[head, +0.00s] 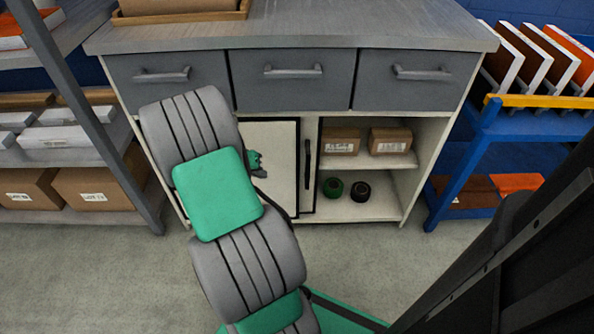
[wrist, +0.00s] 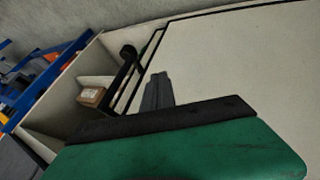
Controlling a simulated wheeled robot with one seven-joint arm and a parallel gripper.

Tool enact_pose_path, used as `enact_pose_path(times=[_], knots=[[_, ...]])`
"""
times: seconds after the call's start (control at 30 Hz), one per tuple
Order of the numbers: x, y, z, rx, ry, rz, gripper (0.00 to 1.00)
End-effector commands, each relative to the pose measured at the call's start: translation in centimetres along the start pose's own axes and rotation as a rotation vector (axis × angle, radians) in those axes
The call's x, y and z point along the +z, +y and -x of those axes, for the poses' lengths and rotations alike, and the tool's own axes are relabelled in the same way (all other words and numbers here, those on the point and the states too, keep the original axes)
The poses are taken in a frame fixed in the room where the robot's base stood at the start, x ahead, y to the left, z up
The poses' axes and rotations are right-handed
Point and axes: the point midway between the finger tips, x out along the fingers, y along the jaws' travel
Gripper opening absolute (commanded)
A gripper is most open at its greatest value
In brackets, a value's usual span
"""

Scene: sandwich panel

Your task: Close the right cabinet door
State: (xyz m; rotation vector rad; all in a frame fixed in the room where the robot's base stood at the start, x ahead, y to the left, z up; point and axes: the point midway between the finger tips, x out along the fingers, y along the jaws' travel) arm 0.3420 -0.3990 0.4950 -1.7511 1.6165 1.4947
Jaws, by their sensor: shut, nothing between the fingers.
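The cabinet (head: 432,160) stands in front of me with its right half open. A narrow pale strip of the right door (head: 309,200) shows at the left edge of the opening, with a dark vertical handle (head: 307,164) on it. The rest of that door seems hidden by the white black-edged panel (head: 283,150) on its left. My gripper (head: 258,170) is near that panel, left of the handle, partly hidden by my arm. In the wrist view its fingers (wrist: 158,88) are together and empty, apart from the handle (wrist: 123,80); I cannot tell whether they touch the panel.
The opening holds cardboard boxes (head: 390,140) on a shelf and dark tape rolls (head: 360,190) below. Three grey drawers (head: 292,80) are shut above. A metal rack (head: 88,155) stands left, a blue rack (head: 460,165) right. The floor (head: 370,265) in front is clear.

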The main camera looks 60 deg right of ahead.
Motion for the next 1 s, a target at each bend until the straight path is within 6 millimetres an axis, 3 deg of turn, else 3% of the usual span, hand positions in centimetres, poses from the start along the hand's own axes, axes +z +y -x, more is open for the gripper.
enact_pose_path(times=[0.03,0.1,0.27,0.63,0.8,1.0], knots=[[-0.5,1.4,-1.4,0.039,0.000,-0.030,0.00],[-0.8,2.3,-2.6,0.066,0.006,-0.052,0.00],[-0.7,2.5,-4.9,0.071,0.005,-0.058,0.00],[-0.6,3.1,-13.0,0.071,0.004,-0.059,0.00],[-0.7,5.7,-13.9,0.069,0.006,-0.062,0.00],[-0.7,6.8,-14.2,0.068,0.006,-0.057,0.00]])
